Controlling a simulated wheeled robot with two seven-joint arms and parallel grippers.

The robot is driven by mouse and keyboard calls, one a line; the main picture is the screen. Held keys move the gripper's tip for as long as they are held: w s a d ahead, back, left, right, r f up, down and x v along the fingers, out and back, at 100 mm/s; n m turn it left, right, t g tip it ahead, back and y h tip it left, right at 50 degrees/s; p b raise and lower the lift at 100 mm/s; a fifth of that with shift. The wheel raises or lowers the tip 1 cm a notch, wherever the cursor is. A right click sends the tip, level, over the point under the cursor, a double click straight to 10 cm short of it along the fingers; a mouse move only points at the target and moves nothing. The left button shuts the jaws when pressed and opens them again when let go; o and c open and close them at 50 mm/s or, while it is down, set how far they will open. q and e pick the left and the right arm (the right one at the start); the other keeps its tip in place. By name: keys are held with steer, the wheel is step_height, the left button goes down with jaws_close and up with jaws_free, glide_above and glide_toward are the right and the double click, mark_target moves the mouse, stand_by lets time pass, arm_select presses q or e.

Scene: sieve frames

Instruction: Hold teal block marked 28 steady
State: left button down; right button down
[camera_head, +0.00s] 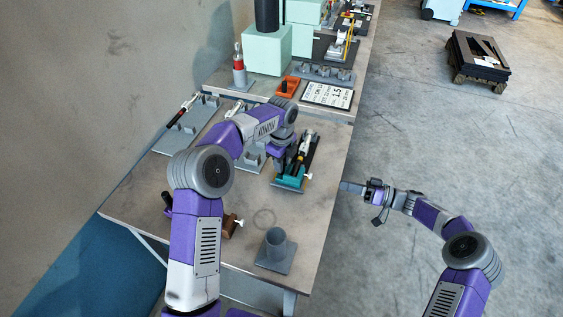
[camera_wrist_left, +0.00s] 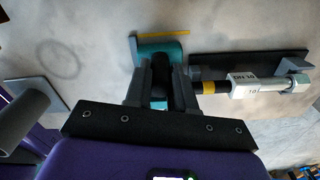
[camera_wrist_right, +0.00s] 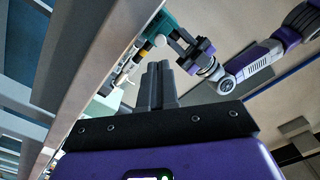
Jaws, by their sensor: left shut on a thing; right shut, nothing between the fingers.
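The teal block (camera_head: 287,183) lies on the near bench, beside the near end of a dark tray; its number cannot be read. In the left wrist view the teal block (camera_wrist_left: 158,47) shows just beyond the fingertips, with a yellow strip along its edge. My left gripper (camera_wrist_left: 160,78) is shut on it, with a dark part between the fingers. In the head view my left gripper (camera_head: 279,168) reaches down at the block and hides part of it. My right gripper (camera_head: 350,187) is shut and empty, out past the bench's right edge; its fingers (camera_wrist_right: 158,72) also show together in the right wrist view.
A rod with a white sleeve (camera_wrist_left: 257,88) lies along the dark tray (camera_wrist_left: 240,61) next to the block. A grey cup on a plate (camera_head: 276,247) stands near the front edge. A brown piece (camera_head: 229,226) lies left of it. A sign (camera_head: 327,95) and orange tray (camera_head: 287,87) stand behind.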

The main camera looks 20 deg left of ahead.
mark_target(311, 176)
stand_by(0.7)
step_height(311, 176, down, 6)
steer(key=d+n+t+h, duration=0.2)
steer(key=n+t+h, duration=0.15)
steer(key=h, duration=0.55)
step_height(311, 176, up, 6)
steer(key=s+t+y, duration=0.1)
steer(key=t, duration=0.5)
steer(key=shift+a+r+n, duration=0.15)
steer(key=shift+a+n, duration=0.25)
steer(key=shift+n, duration=0.05)
steer(key=shift+w+a, duration=0.15)
steer(key=shift+a, duration=2.05)
steer(key=shift+w+a, duration=0.1)
steer(key=shift+a, duration=2.1)
